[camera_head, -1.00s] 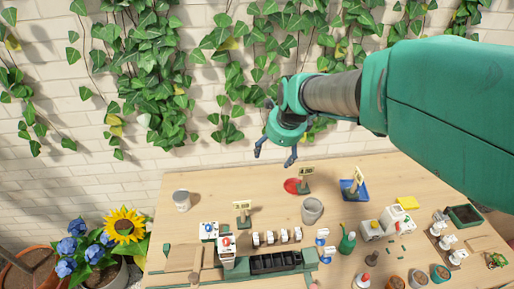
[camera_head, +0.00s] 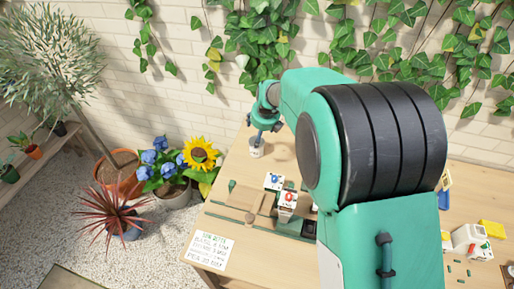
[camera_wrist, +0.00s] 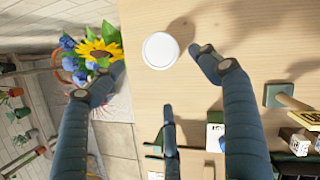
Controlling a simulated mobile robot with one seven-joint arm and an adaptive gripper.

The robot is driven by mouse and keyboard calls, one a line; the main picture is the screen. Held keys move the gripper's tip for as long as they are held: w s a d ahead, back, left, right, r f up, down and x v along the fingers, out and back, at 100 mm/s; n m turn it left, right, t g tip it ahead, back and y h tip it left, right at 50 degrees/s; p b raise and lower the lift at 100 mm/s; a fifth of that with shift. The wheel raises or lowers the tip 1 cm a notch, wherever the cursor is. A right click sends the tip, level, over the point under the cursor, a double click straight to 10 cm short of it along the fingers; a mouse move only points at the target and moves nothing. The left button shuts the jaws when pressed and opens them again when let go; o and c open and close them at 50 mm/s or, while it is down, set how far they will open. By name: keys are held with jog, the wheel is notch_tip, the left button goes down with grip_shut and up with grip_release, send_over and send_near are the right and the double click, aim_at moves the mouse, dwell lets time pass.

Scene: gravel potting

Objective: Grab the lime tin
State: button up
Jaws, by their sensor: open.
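A small white tin (camera_head: 256,151) stands upright near the back left of the wooden table; its label cannot be read, and I take it as the lime tin. In the wrist view its round white top (camera_wrist: 160,50) shows between and a little beyond the fingertips. My gripper (camera_wrist: 157,66) is open and empty, its fingers spread around the line to the tin. In the head view my gripper (camera_head: 264,122) hangs just above the tin, partly covering it. I cannot tell the exact gap.
A paper sheet (camera_head: 208,250) lies at the front left. Potted sunflowers (camera_head: 199,156) stand beyond the left edge. My arm hides much of the table. Wood around the tin is clear.

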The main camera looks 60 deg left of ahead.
jog(key=shift+f, duration=0.1)
dwell(0.3)
jog(key=shift+b+x, duration=0.8)
jog(key=shift+x, duration=3.4)
jog(key=shift+f, duration=0.1)
jog(key=shift+w+b+x, duration=0.1)
jog(key=shift+b+x, duration=0.3)
jog(key=shift+x, duration=0.6)
jog(key=shift+w+b+x, duration=0.15)
jog(key=shift+b+x, duration=0.25)
jog(key=shift+x, duration=0.55)
jog(key=shift+a+f, duration=0.1)
jog(key=shift+f, duration=0.4)
jog(key=c, duration=1.3)
